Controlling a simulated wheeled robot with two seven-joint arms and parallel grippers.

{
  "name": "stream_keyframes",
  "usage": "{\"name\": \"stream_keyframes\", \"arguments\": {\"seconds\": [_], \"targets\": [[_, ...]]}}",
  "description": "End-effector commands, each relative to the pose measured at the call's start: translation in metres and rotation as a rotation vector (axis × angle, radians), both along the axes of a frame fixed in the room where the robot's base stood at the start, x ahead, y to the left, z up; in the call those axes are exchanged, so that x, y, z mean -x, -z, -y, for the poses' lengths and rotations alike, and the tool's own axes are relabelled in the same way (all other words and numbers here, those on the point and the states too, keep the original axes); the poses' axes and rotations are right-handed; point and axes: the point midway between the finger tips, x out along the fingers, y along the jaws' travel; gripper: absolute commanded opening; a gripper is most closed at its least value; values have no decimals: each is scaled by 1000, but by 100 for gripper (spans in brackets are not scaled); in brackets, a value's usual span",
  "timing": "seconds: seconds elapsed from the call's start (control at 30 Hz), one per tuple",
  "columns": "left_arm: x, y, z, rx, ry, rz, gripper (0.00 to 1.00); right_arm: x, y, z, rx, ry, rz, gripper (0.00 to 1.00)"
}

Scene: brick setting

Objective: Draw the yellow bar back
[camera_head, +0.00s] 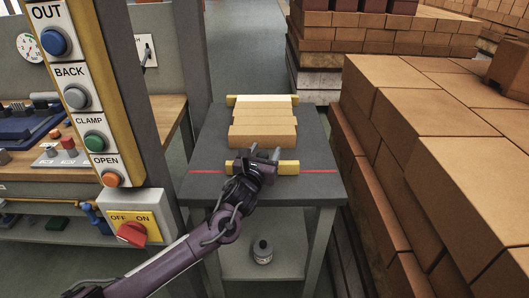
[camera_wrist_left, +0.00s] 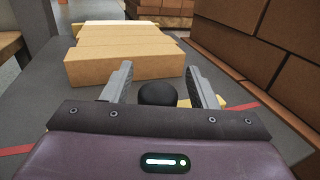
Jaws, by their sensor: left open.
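A yellow bar (camera_head: 289,168) lies across the grey table (camera_head: 315,153) just in front of a row of tan bricks (camera_head: 263,133), close to the red line. Part of the bar (camera_wrist_left: 215,102) shows in the left wrist view, running behind my fingers. My left gripper (camera_head: 264,153) is over the middle of this bar, its fingers apart. In the left wrist view a black round knob (camera_wrist_left: 158,94) sits between the open fingers (camera_wrist_left: 159,85), not visibly gripped. A second yellow bar (camera_head: 236,100) lies behind the bricks. My right gripper is not in view.
A control post with labelled buttons (camera_head: 94,142) and a red switch (camera_head: 131,234) stands left of the table. Stacked bricks (camera_head: 430,110) rise close on the right. A small bottle (camera_head: 262,251) stands on the lower shelf.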

Motion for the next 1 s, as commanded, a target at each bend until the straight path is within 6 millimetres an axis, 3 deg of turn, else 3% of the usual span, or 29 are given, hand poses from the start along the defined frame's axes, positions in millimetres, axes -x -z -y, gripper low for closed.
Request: {"name": "stream_keyframes", "arguments": {"seconds": [0.27, 0.7, 1.0], "targets": [[10, 0, -5, -1, -1, 1, 53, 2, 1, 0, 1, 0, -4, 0], [68, 1, -23, 0, 0, -1, 53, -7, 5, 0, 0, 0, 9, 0], [75, 0, -25, 0, -1, 0, 53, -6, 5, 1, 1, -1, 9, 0]]}}
